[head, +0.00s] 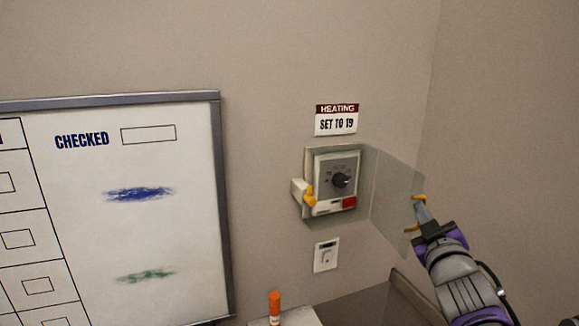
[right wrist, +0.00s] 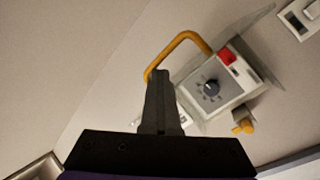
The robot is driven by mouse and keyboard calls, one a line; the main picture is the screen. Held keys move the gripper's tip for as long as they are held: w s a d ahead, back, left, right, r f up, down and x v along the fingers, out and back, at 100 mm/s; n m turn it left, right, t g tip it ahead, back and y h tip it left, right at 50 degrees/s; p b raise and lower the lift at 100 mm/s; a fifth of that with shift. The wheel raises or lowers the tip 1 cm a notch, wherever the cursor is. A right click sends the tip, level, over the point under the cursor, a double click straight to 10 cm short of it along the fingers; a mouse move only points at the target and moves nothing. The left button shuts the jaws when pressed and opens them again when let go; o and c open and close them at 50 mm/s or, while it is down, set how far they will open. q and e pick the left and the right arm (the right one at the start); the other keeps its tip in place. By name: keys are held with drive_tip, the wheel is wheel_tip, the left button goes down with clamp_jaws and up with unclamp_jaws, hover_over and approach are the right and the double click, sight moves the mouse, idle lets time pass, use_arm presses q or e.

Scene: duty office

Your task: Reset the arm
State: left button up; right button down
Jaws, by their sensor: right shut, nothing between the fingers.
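A heating control box (head: 325,165) with a black dial (head: 341,181) and a red button (head: 349,202) is on the wall. Its clear cover (head: 392,190) stands swung open to the right. The cover's yellow handle (head: 418,198) is partly hidden by my right gripper (head: 421,202). The right gripper is shut and empty, its fingers at the handle. In the right wrist view, the fingers (right wrist: 160,78) overlap one end of the yellow handle (right wrist: 182,38); I cannot tell whether they touch. The dial also shows there (right wrist: 211,87). My left gripper is not in view.
A sign reading "HEATING SET TO 19" (head: 336,120) is above the box, and a wall switch (head: 326,255) below. A yellow piece (head: 309,196) sits at the box's left. A whiteboard (head: 165,235) is at left. An orange-capped marker (head: 274,306) stands below. The room corner is close on the right.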

drive_tip(key=s+d+f+m+g+h, duration=0.1)
drive_tip(key=s+d+f+m+g, duration=0.2)
drive_tip(key=f, duration=0.6)
drive_tip(key=s+f+m+g+h, duration=0.15)
drive_tip(key=s+f+g, duration=0.3)
drive_tip(key=f, duration=0.55)
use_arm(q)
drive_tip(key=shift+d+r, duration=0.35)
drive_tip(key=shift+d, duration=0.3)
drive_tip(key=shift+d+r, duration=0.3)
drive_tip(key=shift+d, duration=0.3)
use_arm(e)
drive_tip(key=s+a+f+g+y, duration=0.2)
drive_tip(key=s+a+f, duration=0.2)
drive_tip(key=s+f, duration=0.4)
drive_tip(key=s+a+f+m+g+y, duration=0.1)
drive_tip(key=s+a+f+g+y, duration=0.1)
drive_tip(key=s+a+f, duration=0.3)
drive_tip(key=s+f, duration=0.3)
drive_tip(key=shift+s+g, duration=0.25)
drive_tip(key=shift+g, duration=0.1)
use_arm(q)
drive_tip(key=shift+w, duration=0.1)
use_arm(e)
drive_tip(key=shift+d+f+m+y, duration=0.1)
drive_tip(key=shift+m+y, duration=0.15)
